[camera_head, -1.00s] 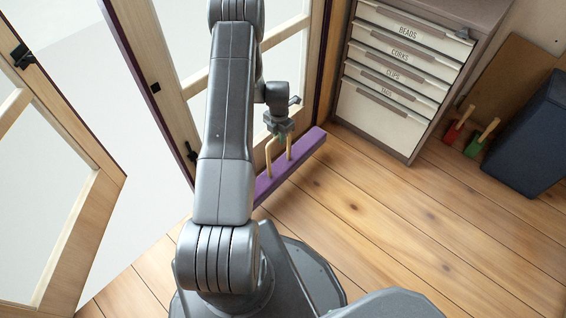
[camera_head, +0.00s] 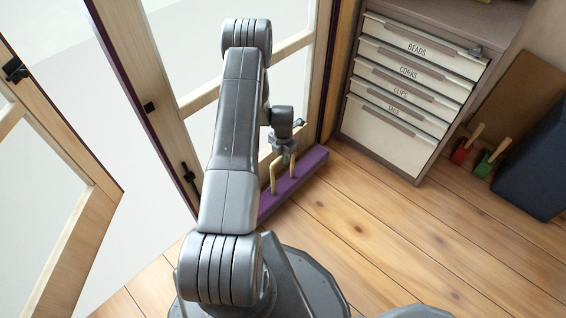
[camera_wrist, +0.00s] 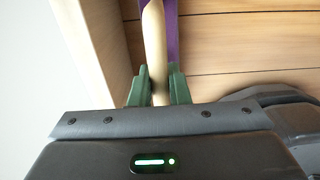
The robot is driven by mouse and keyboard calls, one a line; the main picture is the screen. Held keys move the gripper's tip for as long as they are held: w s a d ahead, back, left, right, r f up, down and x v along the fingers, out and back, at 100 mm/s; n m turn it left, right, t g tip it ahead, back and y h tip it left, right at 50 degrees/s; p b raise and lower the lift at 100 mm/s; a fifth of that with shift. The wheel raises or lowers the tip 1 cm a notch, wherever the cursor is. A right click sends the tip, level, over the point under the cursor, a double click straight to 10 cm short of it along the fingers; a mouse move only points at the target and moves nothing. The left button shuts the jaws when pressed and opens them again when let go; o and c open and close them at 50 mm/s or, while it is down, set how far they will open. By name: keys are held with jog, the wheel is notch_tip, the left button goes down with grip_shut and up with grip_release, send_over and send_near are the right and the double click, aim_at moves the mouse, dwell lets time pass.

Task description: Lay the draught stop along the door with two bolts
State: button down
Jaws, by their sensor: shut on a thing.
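The draught stop is a long purple bar (camera_head: 308,173) with a bent pale wooden handle (camera_head: 275,178), beside the foot of the glazed door (camera_head: 207,100). My gripper (camera_head: 286,153) is shut on the handle; green fingers (camera_wrist: 156,92) close around the pale rod (camera_wrist: 153,45) in the wrist view. The purple bar (camera_wrist: 171,30) shows behind the rod there. My arm hides part of the bar's near end. I cannot tell whether the bar touches the floor or door. Black bolt-like fittings sit on this door's edge, one low (camera_head: 190,172), one higher (camera_head: 150,107).
Another glazed leaf (camera_head: 75,215) stands at the left, with a black fitting (camera_head: 15,70). A labelled drawer cabinet (camera_head: 400,100) stands right of the door. Red (camera_head: 461,151) and green (camera_head: 485,164) handled blocks and a dark bin (camera_head: 535,160) are farther right. The plank floor (camera_head: 400,230) in front is clear.

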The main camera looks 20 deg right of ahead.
jog(key=shift+f+b, duration=0.3)
jog(key=shift+f, duration=1.15)
jog(key=shift+f, duration=0.1)
jog(key=c, duration=1.4)
grip_release()
jog(key=shift+o, duration=0.2)
notch_tip(320, 180, up, 12)
jog(key=p, duration=0.3)
